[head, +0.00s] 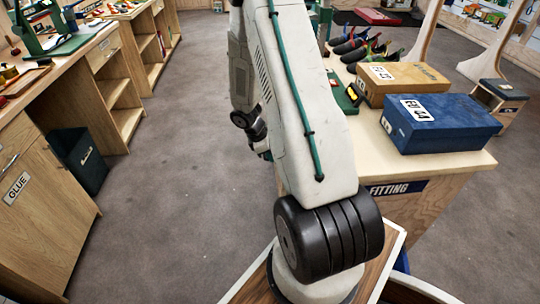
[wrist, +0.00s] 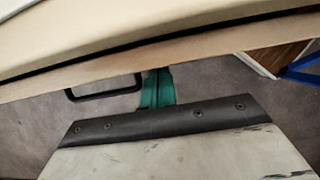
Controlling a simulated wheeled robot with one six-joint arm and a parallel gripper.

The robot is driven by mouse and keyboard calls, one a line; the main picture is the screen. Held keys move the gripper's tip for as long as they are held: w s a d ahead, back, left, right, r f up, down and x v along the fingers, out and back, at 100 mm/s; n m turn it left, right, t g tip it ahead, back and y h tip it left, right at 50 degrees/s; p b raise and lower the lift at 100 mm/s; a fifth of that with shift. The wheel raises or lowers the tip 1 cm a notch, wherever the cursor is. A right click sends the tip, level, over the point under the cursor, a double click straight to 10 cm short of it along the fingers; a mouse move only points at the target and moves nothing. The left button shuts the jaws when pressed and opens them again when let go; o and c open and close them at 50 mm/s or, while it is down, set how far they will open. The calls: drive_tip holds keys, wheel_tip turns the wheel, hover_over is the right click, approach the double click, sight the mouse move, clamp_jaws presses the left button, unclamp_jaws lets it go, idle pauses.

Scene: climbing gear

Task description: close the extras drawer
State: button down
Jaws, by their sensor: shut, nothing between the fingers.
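In the wrist view a light wood drawer front (wrist: 215,52) runs across the picture under a pale counter top, with a thin dark gap between them. A black bar handle (wrist: 105,91) sticks out from it. No label is readable, so I cannot tell if it is the extras drawer, nor how far it stands out. My gripper (wrist: 156,88) shows as green fingers, shut and empty, just right of the handle. The fingertips are close to the drawer front; whether they touch it is unclear. In the head view my arm hides the gripper and this drawer.
The fitting counter (head: 440,165) on the right bears a blue box (head: 440,125), a tan box (head: 400,80) and several shoes. On the left are a cabinet labelled GLUE (head: 40,205) and a dark bin (head: 80,160). The grey floor (head: 180,190) between is clear.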

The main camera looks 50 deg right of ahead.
drive_tip(key=shift+w, duration=0.1)
drive_tip(key=w+a+r, duration=0.5)
drive_tip(key=r, duration=0.4)
drive_tip(key=w+d+t+y, duration=0.1)
drive_tip(key=w+d, duration=0.1)
drive_tip(key=d, duration=0.2)
drive_tip(key=x, duration=0.3)
drive_tip(key=s+d+x, duration=0.1)
drive_tip(key=x, duration=0.6)
drive_tip(key=shift+s+d+r, duration=0.3)
drive_tip(key=shift+d+r, duration=0.05)
drive_tip(key=shift+s+d, duration=0.35)
